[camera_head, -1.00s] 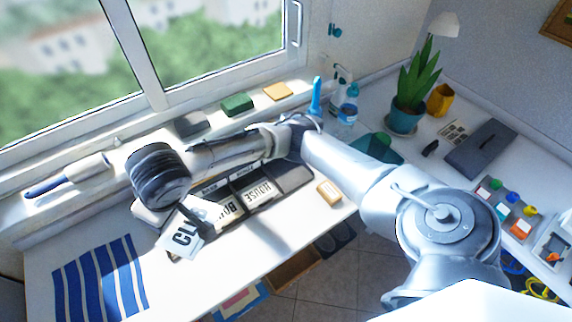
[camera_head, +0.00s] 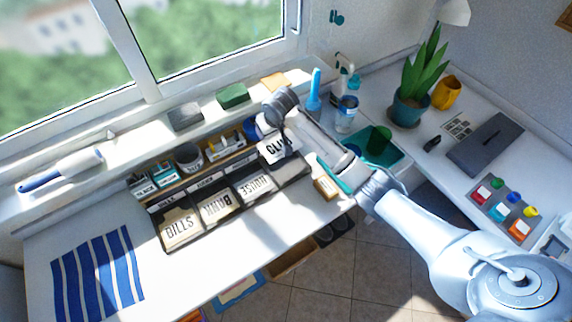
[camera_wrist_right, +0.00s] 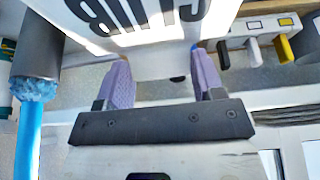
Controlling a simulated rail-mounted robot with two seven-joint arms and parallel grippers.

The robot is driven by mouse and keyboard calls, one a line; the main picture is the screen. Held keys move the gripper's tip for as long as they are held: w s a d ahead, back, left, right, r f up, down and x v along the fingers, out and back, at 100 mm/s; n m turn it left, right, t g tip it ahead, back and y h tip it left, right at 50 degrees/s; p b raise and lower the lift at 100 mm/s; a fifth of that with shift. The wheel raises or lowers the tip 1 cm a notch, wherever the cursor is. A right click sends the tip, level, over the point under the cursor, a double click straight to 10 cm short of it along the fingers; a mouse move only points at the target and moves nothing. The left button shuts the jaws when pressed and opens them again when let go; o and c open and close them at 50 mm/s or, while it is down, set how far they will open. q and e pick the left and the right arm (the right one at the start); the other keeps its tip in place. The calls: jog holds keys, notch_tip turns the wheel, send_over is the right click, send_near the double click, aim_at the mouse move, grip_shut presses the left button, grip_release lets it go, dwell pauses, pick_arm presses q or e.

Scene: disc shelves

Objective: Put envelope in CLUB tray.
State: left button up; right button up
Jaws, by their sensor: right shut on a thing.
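The white envelope with black CLUB lettering (camera_head: 276,148) hangs from my right gripper (camera_wrist_right: 160,62), over the right end of the dark tray row (camera_head: 160,243). The envelope fills the top of the right wrist view (camera_wrist_right: 150,18), its letters upside down, between the two purple fingertips. The row's compartments hold a BILLS envelope (camera_head: 180,229), a BANK envelope (camera_head: 221,206) and a HOUSE envelope (camera_head: 255,187). The rightmost compartment (camera_head: 292,172) looks empty; its label is hidden behind the envelope and arm. My left gripper is out of view.
A shelf behind the trays holds a dark cup (camera_head: 189,159) and small boxes. A tan block (camera_head: 326,188) lies right of the trays, and a teal tray (camera_head: 378,150) beyond it.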

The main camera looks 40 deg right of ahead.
aim_at(279, 136)
jog(key=d+f, duration=0.1)
jog(key=f, duration=0.2)
jog(key=d+f, duration=0.1)
jog(key=f, duration=0.1)
jog(key=shift+s+d, duration=0.3)
jog(key=shift+s, duration=0.1)
notch_tip(279, 136, down, 5)
jog(key=shift+s+f+b, duration=0.1)
jog(key=shift+f+b, duration=0.05)
jog(key=shift+b, duration=0.7)
jog(key=shift+d+f+b, duration=0.1)
jog(key=shift+f+b, duration=0.6)
jog(key=shift+f, duration=1.5)
jog(key=o, duration=1)
jog(key=shift+f, duration=0.1)
jog(key=shift+c, duration=0.2)
